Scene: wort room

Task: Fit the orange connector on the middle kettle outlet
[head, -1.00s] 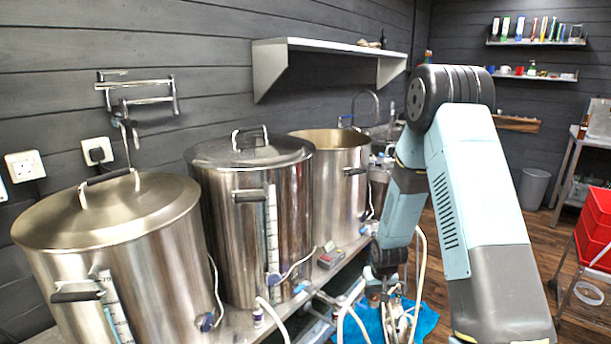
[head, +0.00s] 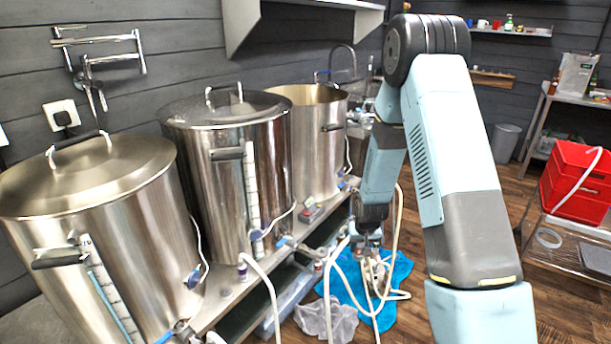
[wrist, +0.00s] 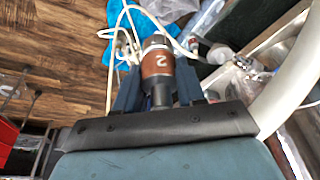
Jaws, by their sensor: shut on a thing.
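The middle kettle (head: 285,165) is a tall lidded steel pot between two others in the head view. Its outlet (head: 285,243), with a blue-handled valve, is low on its right side. My gripper (head: 369,238) points down to the right of the kettles, apart from the outlet. In the wrist view, my gripper (wrist: 158,78) is shut on the orange-brown connector (wrist: 157,63), which bears an upside-down white "2". A pale hose is near the connector's far end. The connector is too small to make out clearly in the head view.
The left kettle (head: 100,215) and the open right kettle (head: 315,150) share the bench. Pale hoses (head: 262,282) loop in front of it. A blue cloth (head: 345,305) and a clear bag (head: 325,320) lie on the floor. Red crates (head: 575,185) stand at right.

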